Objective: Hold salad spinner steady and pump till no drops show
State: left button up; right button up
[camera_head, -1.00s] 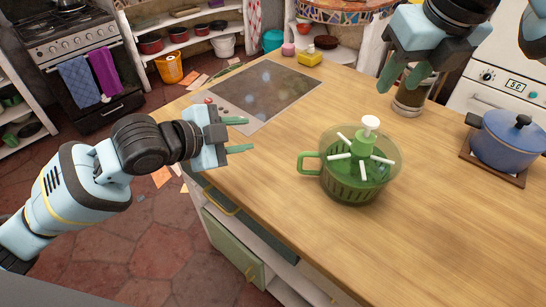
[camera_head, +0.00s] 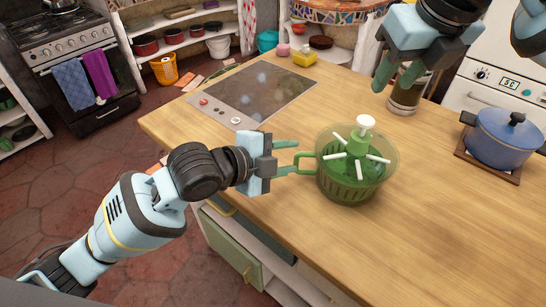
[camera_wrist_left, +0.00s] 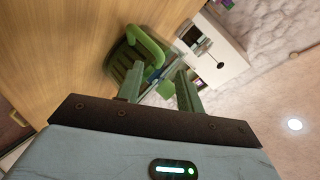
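The salad spinner (camera_head: 350,185) stands upright on the wooden counter, a green basket in a clear bowl. Its lid carries white spokes and a green hub with a white pump knob (camera_head: 366,122) on top. Its green side handle (camera_head: 304,162) points left. My left gripper (camera_head: 290,158) is open, its fingertips at the handle; I cannot tell if they touch it. In the left wrist view the handle (camera_wrist_left: 147,42) lies just beyond the parted fingers (camera_wrist_left: 158,88). My right gripper (camera_head: 396,80) is open and empty, up and right of the spinner. Water drops are too small to make out.
A dark cooktop (camera_head: 250,93) lies at the counter's back left, with a yellow block (camera_head: 305,58) behind it. A jar (camera_head: 405,97) stands behind my right gripper. A blue pot (camera_head: 505,137) sits at right. The counter's front right is clear.

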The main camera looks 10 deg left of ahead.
aim_at(302, 155)
pick_arm(q)
jog(key=shift+x, duration=1.85)
